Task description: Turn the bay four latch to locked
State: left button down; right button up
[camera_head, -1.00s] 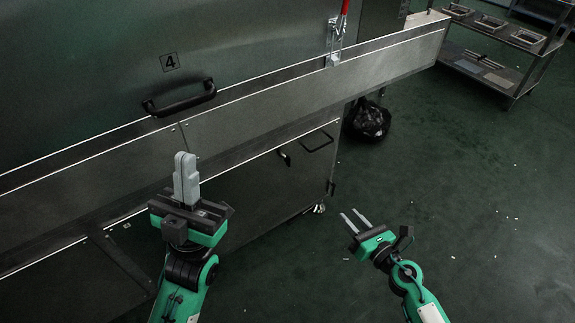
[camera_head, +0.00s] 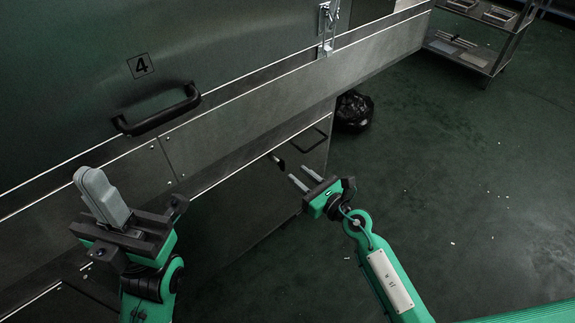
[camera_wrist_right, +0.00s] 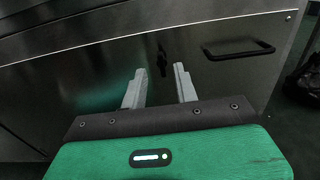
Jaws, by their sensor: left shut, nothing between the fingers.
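The bay door (camera_head: 230,35) carries a number 4 label (camera_head: 140,66) and a black bar handle (camera_head: 157,110). A metal latch (camera_head: 327,30) is mounted at the lower edge of the door, right of the handle. My left gripper (camera_head: 90,180) is shut and empty, below and left of the black handle. My right gripper (camera_head: 297,173) is open and empty, well below the latch; its two fingers also show in the right wrist view (camera_wrist_right: 159,72), facing the lower panel.
A long metal ledge (camera_head: 250,105) runs below the door. The lower panel has a thin loop handle (camera_wrist_right: 238,49). A black bag (camera_head: 353,112) lies on the floor past the dryer. A rack (camera_head: 466,50) stands at top right. The floor at right is mostly clear.

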aim_at(284, 163)
jog(key=b+x, duration=0.1)
jog(key=x, duration=0.4)
jog(key=shift+w+a, duration=0.25)
jog(key=shift+w, duration=0.05)
grip_shut()
